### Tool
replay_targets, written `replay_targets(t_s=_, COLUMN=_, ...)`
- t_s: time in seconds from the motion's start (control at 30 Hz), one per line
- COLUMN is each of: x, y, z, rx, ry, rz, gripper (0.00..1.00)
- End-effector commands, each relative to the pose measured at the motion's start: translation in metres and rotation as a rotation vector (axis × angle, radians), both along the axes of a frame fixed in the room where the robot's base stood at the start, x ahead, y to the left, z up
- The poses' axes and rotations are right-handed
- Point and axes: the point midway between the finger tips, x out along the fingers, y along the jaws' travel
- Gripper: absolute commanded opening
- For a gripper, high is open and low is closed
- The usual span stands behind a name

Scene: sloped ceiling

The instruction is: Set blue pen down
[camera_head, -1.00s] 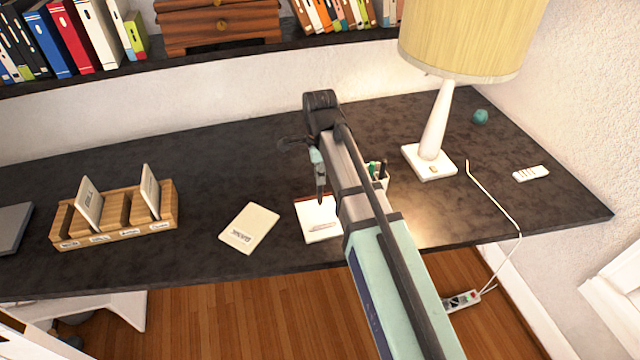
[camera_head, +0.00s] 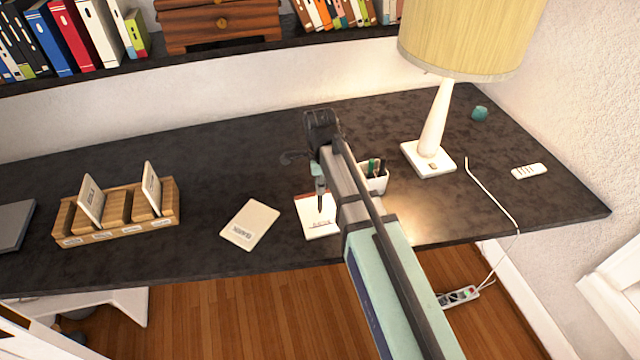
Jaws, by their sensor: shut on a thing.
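My gripper (camera_head: 320,190) points down over the desk, left of my forearm, which hides part of it. It is shut on a thin dark thing, which seems to be the blue pen (camera_head: 320,207). The pen hangs about upright, its lower end over the white notepad (camera_head: 322,229) with a reddish-brown top edge. I cannot tell whether its tip touches the pad, and its blue colour is not clear at this size. A white pen cup (camera_head: 376,184) with several pens stands right of my arm, partly hidden by it.
A cream notebook (camera_head: 249,224) lies left of the pad. A wooden organiser (camera_head: 118,214) with two upright cards stands farther left. A lamp (camera_head: 434,130), a remote (camera_head: 529,171) and a teal object (camera_head: 480,114) are at the right. The desk's back middle is clear.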

Motion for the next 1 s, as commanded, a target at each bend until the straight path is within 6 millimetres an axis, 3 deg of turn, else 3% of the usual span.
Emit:
replay_targets(t_s=0.03, x=0.000, y=0.000, z=-0.002, rx=0.000, ry=0.000, rz=0.000, gripper=0.02)
replay_targets(t_s=0.07, x=0.000, y=0.000, z=-0.002, rx=0.000, ry=0.000, rz=0.000, gripper=0.25)
replay_targets(t_s=0.1, x=0.000, y=0.000, z=-0.002, rx=0.000, ry=0.000, rz=0.000, gripper=0.40)
replay_targets(t_s=0.13, x=0.000, y=0.000, z=-0.002, rx=0.000, ry=0.000, rz=0.000, gripper=0.43)
replay_targets(t_s=0.63, x=0.001, y=0.000, z=0.008, rx=0.000, ry=-0.002, rz=0.000, gripper=0.43)
replay_targets(t_s=1.0, x=0.002, y=0.001, z=0.061, rx=0.002, ry=-0.004, rz=0.000, gripper=0.43)
